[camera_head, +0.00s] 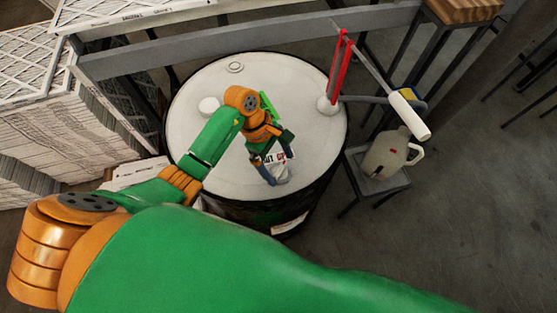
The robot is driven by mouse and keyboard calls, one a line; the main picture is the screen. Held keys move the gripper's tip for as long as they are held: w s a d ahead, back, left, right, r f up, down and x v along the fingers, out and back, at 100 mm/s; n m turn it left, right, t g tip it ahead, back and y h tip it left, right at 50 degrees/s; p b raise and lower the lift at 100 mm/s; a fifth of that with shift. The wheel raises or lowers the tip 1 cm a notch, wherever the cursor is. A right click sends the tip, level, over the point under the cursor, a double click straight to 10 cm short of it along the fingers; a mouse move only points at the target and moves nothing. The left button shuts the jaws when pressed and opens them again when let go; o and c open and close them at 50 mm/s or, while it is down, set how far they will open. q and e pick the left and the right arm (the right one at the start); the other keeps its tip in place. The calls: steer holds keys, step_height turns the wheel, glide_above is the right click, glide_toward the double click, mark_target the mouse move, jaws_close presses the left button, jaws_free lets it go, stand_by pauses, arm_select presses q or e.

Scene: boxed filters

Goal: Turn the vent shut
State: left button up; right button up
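A small white vent knob (282,175) stands near the front edge of the white drum lid (310,110). Beside it is a little label (277,157) with black and red lettering, partly covered by my gripper; the red word seems to begin with "OP". My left gripper (274,174) reaches down over the lid, with a blue-grey finger at the left side of the knob. The other finger is hard to make out, so I cannot tell whether it grips the knob. My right gripper is not in view.
A white cap (209,106) and a flat bung (235,67) sit on the lid. A jug (388,154) rests on a small stand at right. Boxed filters (60,120) stack at left. Floor is clear at right.

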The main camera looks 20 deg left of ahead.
arm_select(q)
steer(key=c, duration=0.4)
steer(key=shift+s+r, duration=0.2)
steer(key=shift+s, duration=0.1)
steer(key=c, duration=0.7)
steer(key=shift+c, duration=1)
steer(key=shift+f, duration=0.1)
